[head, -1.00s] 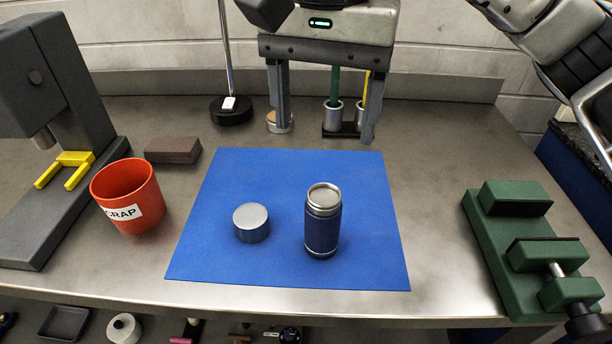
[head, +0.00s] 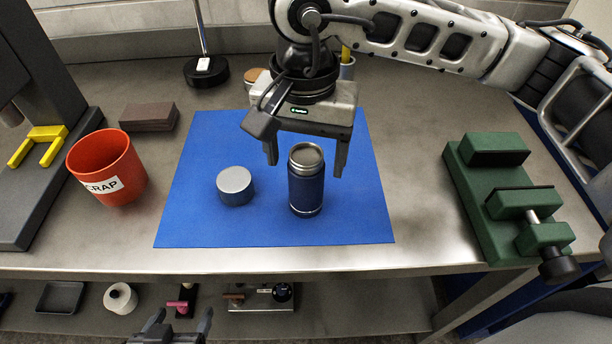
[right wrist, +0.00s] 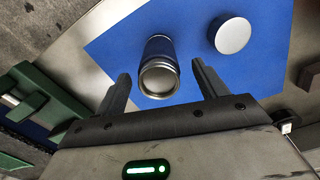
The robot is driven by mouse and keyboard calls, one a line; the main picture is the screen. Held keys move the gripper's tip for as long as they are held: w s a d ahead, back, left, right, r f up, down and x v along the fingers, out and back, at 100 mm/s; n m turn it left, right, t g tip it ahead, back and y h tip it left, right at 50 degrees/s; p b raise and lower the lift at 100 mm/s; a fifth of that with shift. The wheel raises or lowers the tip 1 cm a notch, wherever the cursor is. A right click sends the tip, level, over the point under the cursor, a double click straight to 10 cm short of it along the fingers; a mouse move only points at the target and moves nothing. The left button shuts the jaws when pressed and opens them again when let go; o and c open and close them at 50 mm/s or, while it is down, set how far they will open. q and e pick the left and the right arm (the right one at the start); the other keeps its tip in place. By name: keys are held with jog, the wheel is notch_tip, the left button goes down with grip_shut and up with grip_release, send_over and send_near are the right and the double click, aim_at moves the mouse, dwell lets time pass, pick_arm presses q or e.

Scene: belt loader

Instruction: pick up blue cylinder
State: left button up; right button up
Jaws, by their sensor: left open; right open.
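The blue cylinder (head: 306,182) stands upright on the blue mat (head: 350,225), with a silver rim and a metallic top. It also shows in the right wrist view (right wrist: 159,68), between and beyond the fingertips. My right gripper (head: 305,165) is open, its two fingers pointing down just behind the cylinder in the head view; I cannot tell whether they touch it. In the right wrist view the right gripper (right wrist: 160,80) is open and empty. My left gripper (head: 185,325) is open at the bottom edge of the head view, below the table front.
A short silver-topped cylinder (head: 236,186) stands on the mat left of the blue cylinder. A red SCRAP cup (head: 107,168), a brown block (head: 148,117) and a dark press (head: 60,110) are at left. A green vise (head: 505,200) is at right. Small items lie on the lower shelf (head: 375,300).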

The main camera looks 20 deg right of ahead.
jog(key=shift+d+f, duration=0.1)
jog(key=shift+f, duration=1.25)
jog(key=c, duration=1.3)
jog(key=shift+r, duration=0.1)
jog(key=shift+c, duration=1.2)
jog(key=shift+r, duration=0.1)
